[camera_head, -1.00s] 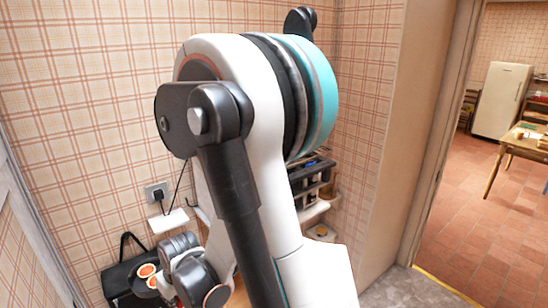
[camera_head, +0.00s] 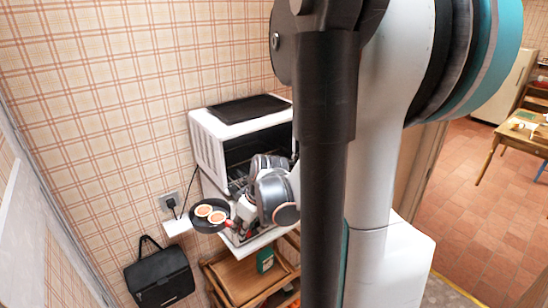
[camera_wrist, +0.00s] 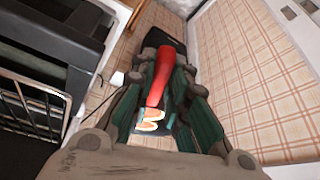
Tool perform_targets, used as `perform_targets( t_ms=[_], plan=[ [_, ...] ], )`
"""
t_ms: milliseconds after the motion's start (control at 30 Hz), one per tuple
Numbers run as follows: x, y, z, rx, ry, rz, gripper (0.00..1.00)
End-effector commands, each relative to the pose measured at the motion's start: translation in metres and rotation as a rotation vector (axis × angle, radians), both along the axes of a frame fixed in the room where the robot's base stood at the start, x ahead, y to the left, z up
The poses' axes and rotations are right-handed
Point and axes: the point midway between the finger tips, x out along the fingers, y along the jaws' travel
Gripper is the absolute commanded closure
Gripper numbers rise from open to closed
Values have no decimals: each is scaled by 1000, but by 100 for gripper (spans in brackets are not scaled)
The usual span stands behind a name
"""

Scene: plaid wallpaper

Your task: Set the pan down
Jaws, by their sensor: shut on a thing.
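The dark round pan (camera_head: 207,228) holds two round pale pieces of food with orange centres (camera_head: 217,217). In the head view it is in front of the oven's left side, off the ground and roughly level. My gripper (camera_head: 236,222) is shut on the pan's red handle, at the pan's right. In the wrist view the red handle (camera_wrist: 163,72) runs between the fingers of my gripper (camera_wrist: 164,62), and the food (camera_wrist: 150,126) shows below it. Much of the pan is hidden there. I cannot see anything touching the pan's underside.
A white oven (camera_head: 208,142) with a dark tray on top stands open at the wall, above a wooden shelf unit (camera_head: 240,278). A white wall box (camera_head: 177,227) and socket are left of the pan. A black bag (camera_head: 160,277) hangs lower left. A doorway is at right.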

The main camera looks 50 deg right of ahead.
Motion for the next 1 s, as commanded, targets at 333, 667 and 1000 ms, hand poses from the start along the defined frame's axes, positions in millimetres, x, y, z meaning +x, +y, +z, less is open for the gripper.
perform_targets(
  t_ms=[333, 667, 1000],
  plan=[
    [-33, -35, 78, 1, 0, 33, 100],
    [-62, -64, 97, 1, -1, -9, 100],
    [-132, -123, 107, 1, 0, -198, 100]
  ],
)
